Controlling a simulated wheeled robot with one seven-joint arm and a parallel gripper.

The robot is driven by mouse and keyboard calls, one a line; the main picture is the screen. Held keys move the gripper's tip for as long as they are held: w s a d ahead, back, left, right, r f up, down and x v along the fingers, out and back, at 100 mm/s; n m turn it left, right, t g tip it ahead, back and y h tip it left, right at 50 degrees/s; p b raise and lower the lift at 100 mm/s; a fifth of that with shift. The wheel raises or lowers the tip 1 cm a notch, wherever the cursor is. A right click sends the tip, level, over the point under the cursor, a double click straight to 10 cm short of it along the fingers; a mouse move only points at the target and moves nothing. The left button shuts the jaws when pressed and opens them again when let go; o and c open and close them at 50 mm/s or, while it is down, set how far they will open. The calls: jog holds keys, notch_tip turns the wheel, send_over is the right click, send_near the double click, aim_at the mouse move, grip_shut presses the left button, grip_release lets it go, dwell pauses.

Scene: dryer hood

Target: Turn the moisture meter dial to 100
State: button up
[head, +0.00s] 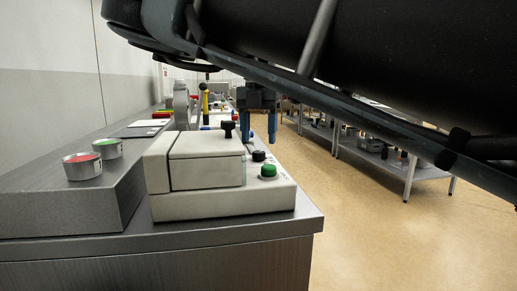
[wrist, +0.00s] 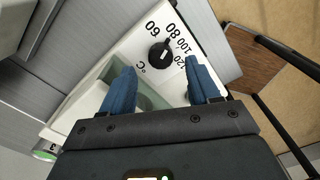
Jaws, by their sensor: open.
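In the wrist view a black round dial (wrist: 160,53) sits on a white panel (wrist: 125,48). The numbers 60, 80, 100, 120 and a °C mark are printed around it. The dial carries a small pale mark, but I cannot tell which number it points to. My gripper (wrist: 161,86) is open, with one blue finger on each side and nothing between them. The dial shows just beyond the fingertips, apart from them. In the head view my gripper (head: 260,128) points down behind a pale box-shaped device (head: 208,160).
The pale device has a green button (head: 268,171) and a black knob (head: 259,156). Open floor (head: 350,215) lies to the right, with a shelved table (head: 380,165) beyond.

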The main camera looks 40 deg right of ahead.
aim_at(259, 151)
jog(key=shift+f, duration=1.95)
jog(key=shift+c, duration=0.4)
jog(key=c, duration=1)
jog(key=shift+o, duration=0.2)
jog(key=shift+r, duration=0.15)
jog(key=shift+r+m+p, duration=0.1)
jog(key=shift+m+p, duration=0.6)
jog(key=shift+p, duration=0.25)
jog(key=shift+m+p, duration=1.2)
jog(key=m+p, duration=0.3)
jog(key=m, duration=0.1)
jog(key=shift+d+m, duration=0.1)
jog(key=shift+m, duration=0.3)
